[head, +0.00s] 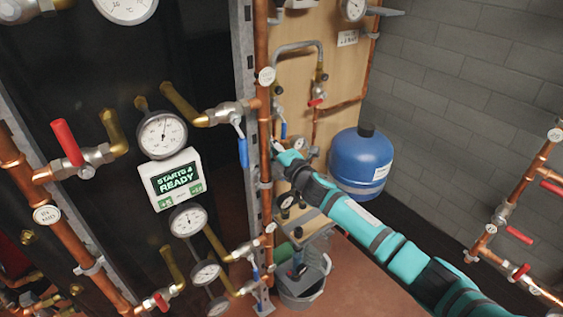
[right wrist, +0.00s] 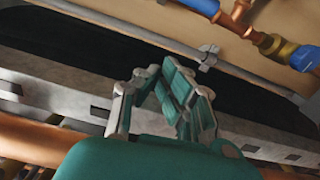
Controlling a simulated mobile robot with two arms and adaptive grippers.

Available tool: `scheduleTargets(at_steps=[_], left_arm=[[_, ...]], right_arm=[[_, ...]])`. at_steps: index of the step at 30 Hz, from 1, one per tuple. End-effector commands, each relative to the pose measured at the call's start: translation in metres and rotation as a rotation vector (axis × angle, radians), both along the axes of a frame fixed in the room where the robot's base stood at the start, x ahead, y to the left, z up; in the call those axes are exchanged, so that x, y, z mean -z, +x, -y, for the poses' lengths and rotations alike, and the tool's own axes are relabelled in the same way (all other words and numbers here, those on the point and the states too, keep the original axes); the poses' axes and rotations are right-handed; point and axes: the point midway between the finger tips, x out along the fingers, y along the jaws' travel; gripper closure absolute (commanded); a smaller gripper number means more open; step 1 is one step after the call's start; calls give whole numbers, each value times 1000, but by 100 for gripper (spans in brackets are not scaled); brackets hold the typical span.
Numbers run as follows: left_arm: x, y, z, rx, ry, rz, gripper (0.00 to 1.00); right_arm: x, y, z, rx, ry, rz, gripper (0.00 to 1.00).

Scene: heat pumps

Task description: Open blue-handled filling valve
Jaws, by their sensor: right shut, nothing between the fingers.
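Several blue handles show in the head view, and I cannot tell which is the filling valve. A long blue lever (head: 242,151) hangs down from a valve left of the vertical copper pipe. A smaller blue handle (head: 284,130) is on the wood panel behind, and another blue handle (head: 256,272) is low down. My right gripper (head: 277,147) is just right of the vertical pipe, near the small blue handle; it is shut and empty. In the right wrist view its fingers (right wrist: 172,76) are apart from a blue handle (right wrist: 205,6) at the top. My left gripper is out of view.
A metal strut (head: 246,75) and vertical copper pipe (head: 263,110) stand left of my gripper. A blue tank (head: 361,163) is behind my right arm. A grey bucket (head: 301,290) stands below. Gauges and red-handled valves fill the left side.

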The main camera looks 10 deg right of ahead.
Motion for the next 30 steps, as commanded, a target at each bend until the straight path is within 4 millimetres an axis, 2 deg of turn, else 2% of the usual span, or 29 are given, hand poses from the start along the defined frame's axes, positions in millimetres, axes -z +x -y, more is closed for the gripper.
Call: scheduleTargets(at_steps=[5,8,13,16,21,30], left_arm=[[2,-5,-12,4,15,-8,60],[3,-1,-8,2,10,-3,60],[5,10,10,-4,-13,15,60],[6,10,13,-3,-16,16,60],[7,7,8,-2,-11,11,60],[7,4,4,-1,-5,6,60]], right_arm=[[2,-22,10,2,-4,-2,100],[2,-37,15,1,-3,-1,100],[2,-64,24,0,-2,-2,100],[2,-76,29,1,-1,-2,100],[0,-85,32,1,0,-1,100],[0,-86,32,2,0,-1,100]])
